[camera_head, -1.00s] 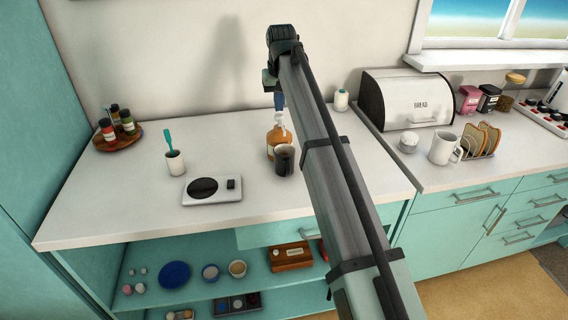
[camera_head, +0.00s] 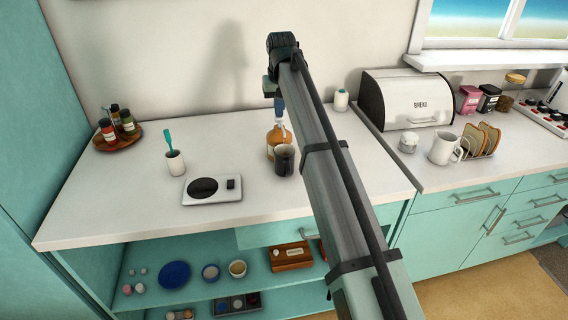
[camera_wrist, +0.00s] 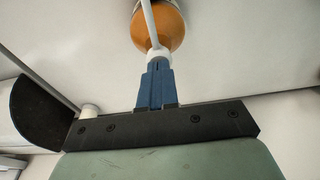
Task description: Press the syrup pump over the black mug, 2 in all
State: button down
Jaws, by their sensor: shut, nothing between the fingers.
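The syrup bottle (camera_head: 272,143) is orange-brown and stands on the white counter, partly behind the black mug. The black mug (camera_head: 284,161) stands upright close in front of it. My gripper (camera_head: 280,106) points down over the bottle, its blue fingers shut and empty, tips at the white pump head (camera_head: 279,124). In the wrist view the shut fingertips (camera_wrist: 158,66) meet the white pump head (camera_wrist: 158,55), with the orange bottle (camera_wrist: 158,28) beyond. The mug's inside is not visible, so I cannot tell what it holds.
A white scale (camera_head: 212,189) and a cup with a teal utensil (camera_head: 174,162) stand to the left. A small white bottle (camera_head: 341,99) and a bread box (camera_head: 406,100) are to the right. My arm covers part of the counter's right side.

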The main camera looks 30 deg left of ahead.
jog(key=shift+f, duration=0.4)
jog(key=shift+r, duration=1.25)
jog(key=shift+f, duration=0.4)
jog(key=shift+f, duration=0.7)
dwell(0.4)
jog(key=shift+r, duration=1.1)
